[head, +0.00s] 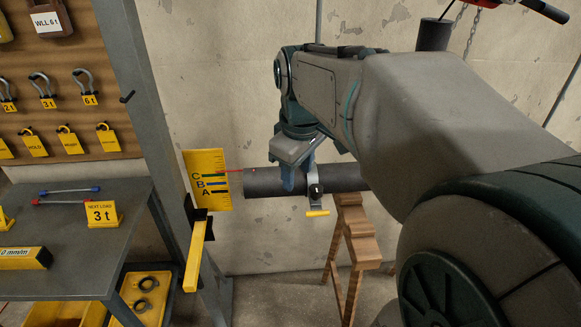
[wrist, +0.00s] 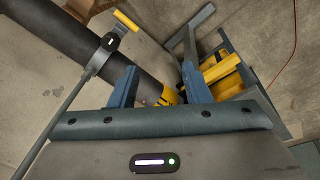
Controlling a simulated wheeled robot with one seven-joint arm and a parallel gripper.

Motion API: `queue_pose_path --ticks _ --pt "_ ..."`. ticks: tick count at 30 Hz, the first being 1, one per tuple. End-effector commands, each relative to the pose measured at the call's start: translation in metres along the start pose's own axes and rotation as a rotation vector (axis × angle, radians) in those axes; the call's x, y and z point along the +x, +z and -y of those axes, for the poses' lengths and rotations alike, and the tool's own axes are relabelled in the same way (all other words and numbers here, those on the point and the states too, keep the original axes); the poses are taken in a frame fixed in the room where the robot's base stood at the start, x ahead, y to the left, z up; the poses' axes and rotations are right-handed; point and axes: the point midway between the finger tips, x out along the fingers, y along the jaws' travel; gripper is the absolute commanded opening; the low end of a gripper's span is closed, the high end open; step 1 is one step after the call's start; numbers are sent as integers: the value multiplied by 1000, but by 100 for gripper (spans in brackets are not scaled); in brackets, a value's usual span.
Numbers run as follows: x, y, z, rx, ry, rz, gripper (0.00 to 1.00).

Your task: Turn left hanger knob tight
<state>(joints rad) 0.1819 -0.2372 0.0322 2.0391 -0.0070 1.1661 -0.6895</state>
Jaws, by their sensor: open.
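A dark grey pipe (head: 262,182) runs level across the middle of the head view, and it crosses the wrist view (wrist: 45,35) from the upper left. A metal hanger (head: 315,186) is around it, with a yellow bar-shaped knob (head: 317,213) hanging just below the pipe. In the wrist view the hanger (wrist: 106,52) and its yellow knob (wrist: 126,20) lie outside the jaws, beyond the left finger. My gripper (wrist: 160,88) is open, its blue fingers apart, with nothing held. In the head view my gripper (head: 288,182) is at the pipe, just left of the hanger; contact is unclear.
A yellow gauge board (head: 207,180) marked A, B, C stands at the pipe's left end, beside a grey post (head: 150,90). A wooden trestle (head: 355,232) stands under the pipe at right. A grey bench (head: 75,250) is at left.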

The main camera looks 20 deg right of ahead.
Motion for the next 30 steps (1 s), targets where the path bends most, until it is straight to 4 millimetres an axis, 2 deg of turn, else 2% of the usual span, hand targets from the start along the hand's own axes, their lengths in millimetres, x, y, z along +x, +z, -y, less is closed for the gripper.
queue_pose_path --ticks 1,6,9,12,16,20,30 --pt "10 -7 -20 -68 -15 23 43" --pt "20 -23 -75 -334 -81 72 43" --pt "25 -28 -98 -452 -115 82 43" --pt "28 -30 -113 -532 -140 85 43" --pt "31 -31 -122 -582 -155 86 43" --pt "42 -30 -121 -592 -159 86 43" --pt "110 -21 -111 -591 -159 87 43"
